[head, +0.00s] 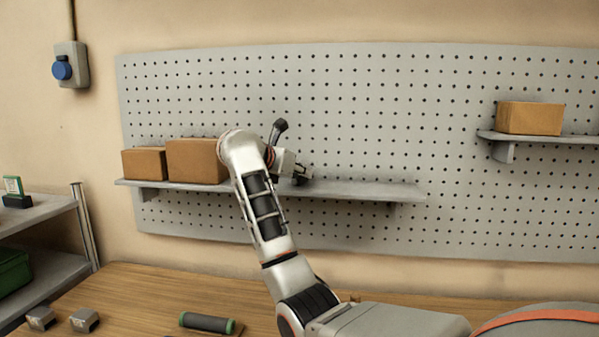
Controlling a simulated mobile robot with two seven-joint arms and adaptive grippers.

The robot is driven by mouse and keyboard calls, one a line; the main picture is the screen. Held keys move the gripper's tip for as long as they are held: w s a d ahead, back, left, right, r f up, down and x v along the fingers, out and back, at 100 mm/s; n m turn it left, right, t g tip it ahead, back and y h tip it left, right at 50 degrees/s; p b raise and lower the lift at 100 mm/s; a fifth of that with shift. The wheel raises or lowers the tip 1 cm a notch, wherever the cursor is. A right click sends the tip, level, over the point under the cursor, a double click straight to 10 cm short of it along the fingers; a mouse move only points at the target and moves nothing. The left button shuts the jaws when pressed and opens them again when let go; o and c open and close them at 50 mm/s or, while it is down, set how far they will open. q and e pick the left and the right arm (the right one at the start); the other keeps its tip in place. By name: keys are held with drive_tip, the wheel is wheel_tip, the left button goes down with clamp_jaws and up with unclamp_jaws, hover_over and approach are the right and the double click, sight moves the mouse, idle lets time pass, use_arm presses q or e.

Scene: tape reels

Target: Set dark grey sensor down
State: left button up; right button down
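One of my arms, the right, reaches in from the lower right to the pegboard shelf (365,190). Its gripper (303,174) is small and partly hidden by the wrist, just above or at the shelf's surface. Dark shapes show at its tip; I cannot tell fingers from a held dark grey sensor, nor whether it is open or shut. I cannot clearly make out the dark grey sensor anywhere. My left gripper is not in view.
Two cardboard boxes (196,161) (144,163) stand on the shelf left of the wrist; its right part is bare. Two small grey blocks (40,318) (84,320) and a dark green-ended cylinder (207,323) lie on the wooden table. Another box (529,118) sits on the right shelf.

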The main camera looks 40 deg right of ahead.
drive_tip(key=shift+f, duration=0.15)
drive_tip(key=c, duration=1.8)
unclamp_jaws()
drive_tip(key=shift+c, duration=0.2)
drive_tip(key=shift+a+r, duration=0.25)
drive_tip(key=b+v, duration=0.2)
drive_tip(key=v, duration=0.9)
drive_tip(key=shift+a, duration=0.25)
drive_tip(key=shift+s, duration=0.15)
